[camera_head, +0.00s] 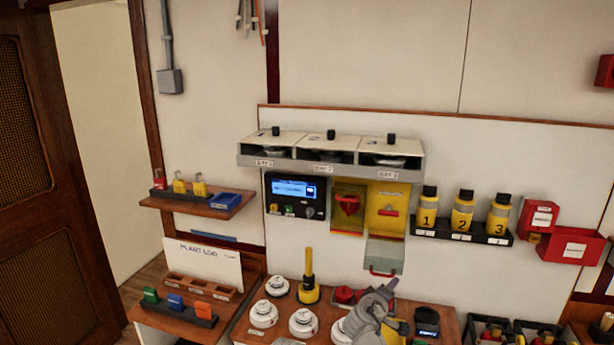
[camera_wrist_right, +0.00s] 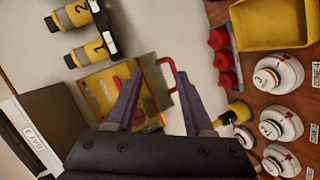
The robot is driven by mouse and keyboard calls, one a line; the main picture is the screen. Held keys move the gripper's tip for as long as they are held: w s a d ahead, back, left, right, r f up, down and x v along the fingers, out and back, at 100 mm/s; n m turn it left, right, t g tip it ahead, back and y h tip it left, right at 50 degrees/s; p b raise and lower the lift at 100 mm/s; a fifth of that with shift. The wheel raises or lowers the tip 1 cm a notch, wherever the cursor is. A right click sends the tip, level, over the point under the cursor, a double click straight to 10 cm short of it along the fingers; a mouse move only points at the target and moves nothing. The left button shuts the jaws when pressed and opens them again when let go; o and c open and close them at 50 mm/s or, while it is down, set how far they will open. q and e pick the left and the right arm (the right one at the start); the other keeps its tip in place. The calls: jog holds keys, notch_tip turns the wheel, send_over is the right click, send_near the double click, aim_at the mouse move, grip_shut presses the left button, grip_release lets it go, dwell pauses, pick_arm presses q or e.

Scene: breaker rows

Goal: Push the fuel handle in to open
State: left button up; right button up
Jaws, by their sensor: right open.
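Two yellow panels are on the wall. The right one (camera_head: 386,196) has a red handle (camera_head: 389,211) across it, and the left one has a red knob (camera_head: 347,205). I cannot read which is labelled fuel. A pale flap (camera_head: 384,254) with a red pull (camera_head: 383,273) hangs below the right panel. My right gripper (camera_head: 388,287) is below the flap, apart from the panel's handle. In the right wrist view my right gripper (camera_wrist_right: 160,90) is open and empty, with the yellow panel (camera_wrist_right: 96,88) and red pull (camera_wrist_right: 172,72) beyond its fingers. My left gripper is out of view.
A bottle rack (camera_head: 462,232) is right of the panels. A display unit (camera_head: 296,195) is to the left, and boxes (camera_head: 331,147) overhang above. The bench below holds several white round devices (camera_head: 303,321) and a yellow upright handle (camera_head: 309,275).

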pick_arm(q)
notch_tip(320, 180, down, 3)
jog(key=b, duration=0.2)
jog(key=shift+b, duration=0.35)
pick_arm(e)
jog(key=s+a+f+m+g+y, duration=0.1)
jog(key=s+a+f+g+y, duration=0.2)
jog(key=s, duration=1)
jog(key=s+a+f+m+g+y, duration=0.2)
jog(key=s+a+f+g+y, duration=0.1)
jog(key=s+a+f+g, duration=0.6)
jog(key=s+a+f, duration=0.4)
jog(key=f, duration=0.2)
jog(key=shift+s+m, duration=0.25)
jog(key=shift+m, duration=0.05)
jog(key=shift+r, duration=0.1)
